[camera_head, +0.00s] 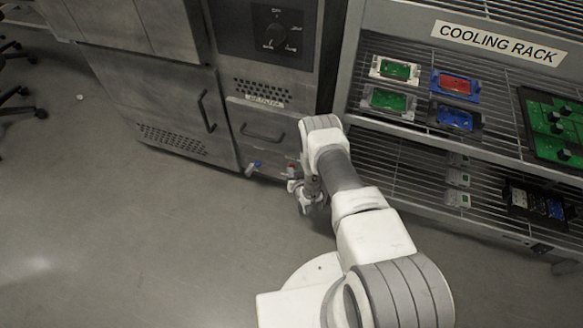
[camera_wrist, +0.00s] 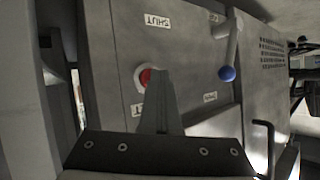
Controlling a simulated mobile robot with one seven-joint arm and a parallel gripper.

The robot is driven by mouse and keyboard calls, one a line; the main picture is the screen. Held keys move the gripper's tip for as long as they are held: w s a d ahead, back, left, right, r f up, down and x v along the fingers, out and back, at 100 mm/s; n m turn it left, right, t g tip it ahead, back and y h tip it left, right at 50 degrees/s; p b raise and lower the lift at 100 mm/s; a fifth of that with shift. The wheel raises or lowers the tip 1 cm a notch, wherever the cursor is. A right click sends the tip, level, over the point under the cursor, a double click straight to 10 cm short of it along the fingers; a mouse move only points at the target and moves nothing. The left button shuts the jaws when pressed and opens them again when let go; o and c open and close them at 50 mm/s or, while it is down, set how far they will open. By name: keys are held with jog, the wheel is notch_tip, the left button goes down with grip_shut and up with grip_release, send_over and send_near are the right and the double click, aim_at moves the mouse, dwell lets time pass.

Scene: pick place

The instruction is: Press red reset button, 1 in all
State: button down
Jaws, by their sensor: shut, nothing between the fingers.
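The red reset button (camera_wrist: 144,76), in a pale round collar, sits on a grey panel left of centre in the wrist view. My gripper (camera_wrist: 159,72) is shut and empty. Its fingertips overlap the button's right edge in that view and hide part of it. I cannot tell whether they touch it. In the head view my gripper (camera_head: 303,197) is low in front of the machine, and a small red spot (camera_head: 291,166) shows just above it, likely the button.
A lever with a blue knob (camera_wrist: 227,73) sticks out right of the button; it also shows in the head view (camera_head: 257,164). A door handle (camera_wrist: 264,140) is at lower right. The cooling rack (camera_head: 497,42) with several circuit boards stands right of my arm.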

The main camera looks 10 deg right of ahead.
jog(key=shift+s+a, duration=0.4)
jog(key=shift+s, duration=0.3)
